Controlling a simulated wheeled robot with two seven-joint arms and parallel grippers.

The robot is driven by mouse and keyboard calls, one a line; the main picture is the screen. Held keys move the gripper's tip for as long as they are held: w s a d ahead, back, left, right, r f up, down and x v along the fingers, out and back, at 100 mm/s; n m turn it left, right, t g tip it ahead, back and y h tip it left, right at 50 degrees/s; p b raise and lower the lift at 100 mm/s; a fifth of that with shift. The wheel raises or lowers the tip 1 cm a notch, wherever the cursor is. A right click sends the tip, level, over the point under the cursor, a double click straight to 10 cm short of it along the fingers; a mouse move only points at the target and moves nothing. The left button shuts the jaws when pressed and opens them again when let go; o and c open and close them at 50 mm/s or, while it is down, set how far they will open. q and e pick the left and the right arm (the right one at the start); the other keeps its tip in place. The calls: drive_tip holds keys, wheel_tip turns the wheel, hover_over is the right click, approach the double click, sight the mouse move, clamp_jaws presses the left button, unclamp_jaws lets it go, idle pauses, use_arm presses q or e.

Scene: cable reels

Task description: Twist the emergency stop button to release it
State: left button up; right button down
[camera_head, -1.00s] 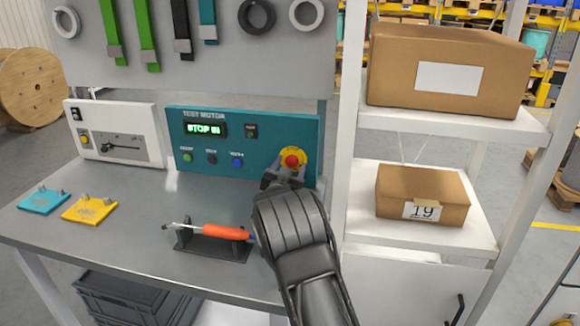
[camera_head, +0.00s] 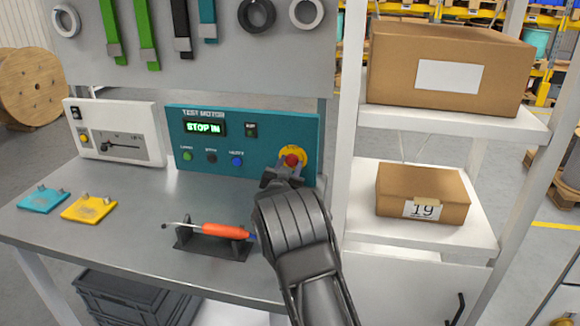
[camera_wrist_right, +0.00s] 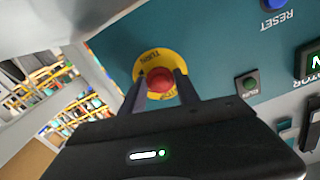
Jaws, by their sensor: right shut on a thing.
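The emergency stop button (camera_head: 291,160) is a red knob on a yellow disc, at the right end of the teal test motor panel (camera_head: 215,175). Its screen reads "STOP IN". In the right wrist view the red button (camera_wrist_right: 160,80) sits between the two dark fingers, with the yellow disc behind it. My right gripper (camera_head: 285,169) reaches the panel from below and is shut on the button; it also shows in the right wrist view (camera_wrist_right: 158,88). My left gripper is not in view.
An orange-handled screwdriver (camera_head: 222,231) lies on a dark stand just left of my right arm. Blue and yellow plates (camera_head: 88,208) lie at the table's left. A white shelf with cardboard boxes (camera_head: 422,194) stands at the right.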

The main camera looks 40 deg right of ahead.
drive_tip(key=shift+f+m+b, duration=0.2)
drive_tip(key=shift+m+b, duration=0.1)
drive_tip(key=shift+b, duration=0.35)
drive_tip(key=m+b, duration=0.5)
drive_tip(key=b, duration=0.3)
drive_tip(key=shift+f, duration=0.1)
drive_tip(key=shift+m+b, duration=0.8)
drive_tip(key=shift+b, duration=0.15)
drive_tip(key=shift+r+m+b, duration=0.3)
drive_tip(key=shift+r+m, duration=0.05)
drive_tip(key=shift+m, duration=0.05)
drive_tip(key=c, duration=0.9)
unclamp_jaws()
